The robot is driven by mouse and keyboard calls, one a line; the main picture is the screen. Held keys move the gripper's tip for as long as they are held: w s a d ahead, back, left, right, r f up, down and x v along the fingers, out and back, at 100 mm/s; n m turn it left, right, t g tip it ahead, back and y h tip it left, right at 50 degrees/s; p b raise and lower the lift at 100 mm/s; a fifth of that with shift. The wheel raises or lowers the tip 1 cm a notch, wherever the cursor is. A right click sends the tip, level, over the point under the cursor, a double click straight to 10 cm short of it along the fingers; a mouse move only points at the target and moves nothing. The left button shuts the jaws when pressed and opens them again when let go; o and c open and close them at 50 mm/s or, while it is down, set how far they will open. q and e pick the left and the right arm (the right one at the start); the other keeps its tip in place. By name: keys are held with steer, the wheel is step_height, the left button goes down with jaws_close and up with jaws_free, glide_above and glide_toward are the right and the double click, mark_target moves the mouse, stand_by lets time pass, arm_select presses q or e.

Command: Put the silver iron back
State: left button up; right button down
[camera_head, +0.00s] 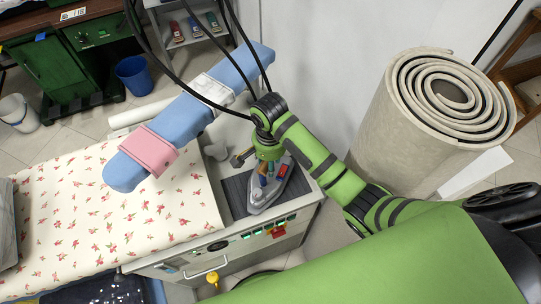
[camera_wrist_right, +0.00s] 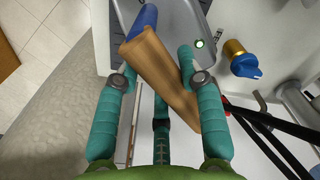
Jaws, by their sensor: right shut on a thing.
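The silver iron (camera_head: 268,200) is at the right end of the ironing station, over the dark rest pad (camera_head: 234,192). I cannot tell whether its sole touches the pad. My right gripper (camera_head: 268,168) comes down on it from above and is shut on its handle. In the right wrist view the brown and blue handle (camera_wrist_right: 158,65) runs between the teal fingers of my right gripper (camera_wrist_right: 158,82), with part of the grey body (camera_wrist_right: 122,14) beyond it. My left gripper is not in view.
A blue sleeve board (camera_head: 185,118) with a pink cloth (camera_head: 148,150) stands over the flowered ironing surface (camera_head: 70,215). Black hoses (camera_head: 160,58) hang near my right arm. A large rolled carpet (camera_head: 400,130) stands at the right. A blue-topped brass knob (camera_wrist_right: 245,65) is near the iron.

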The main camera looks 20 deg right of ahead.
steer(key=shift+a+r, duration=0.25)
steer(key=c, duration=0.8)
jaws_free()
steer(key=shift+s+d+f, duration=0.1)
steer(key=shift+f, duration=0.2)
steer(key=shift+c, duration=0.2)
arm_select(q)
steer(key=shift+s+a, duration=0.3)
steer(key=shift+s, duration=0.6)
arm_select(e)
steer(key=shift+o, duration=0.3)
steer(key=shift+r, duration=0.1)
